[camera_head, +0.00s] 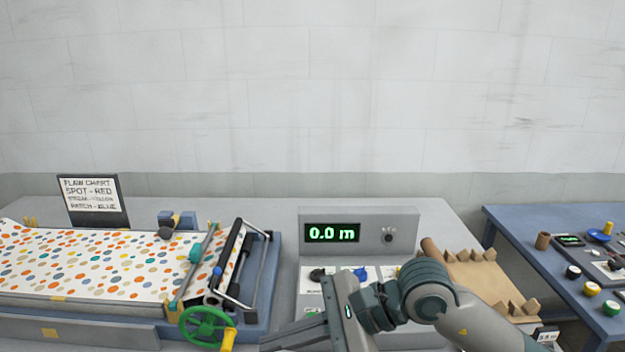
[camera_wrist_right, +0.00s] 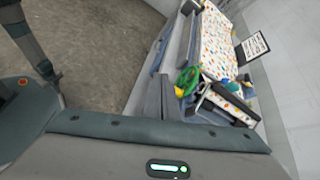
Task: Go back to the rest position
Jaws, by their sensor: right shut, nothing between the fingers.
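My right gripper (camera_head: 268,344) is in the lower middle of the head view, in front of the grey control console (camera_head: 405,219). It is shut and empty, and its fingers point left towards the press. In the right wrist view its fingers (camera_wrist_right: 163,97) are close together, with the press beyond them. My right arm comes in from the lower right and covers part of the console's lower panel. My left gripper is in neither view.
The press has a spotted sheet (camera_head: 90,262), a green handwheel (camera_head: 204,327) and a roller frame (camera_head: 236,262). The console display (camera_head: 332,233) reads 0.0 m. A flaw chart (camera_head: 92,196) stands behind. A blue side table (camera_head: 540,262) with small items is at right.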

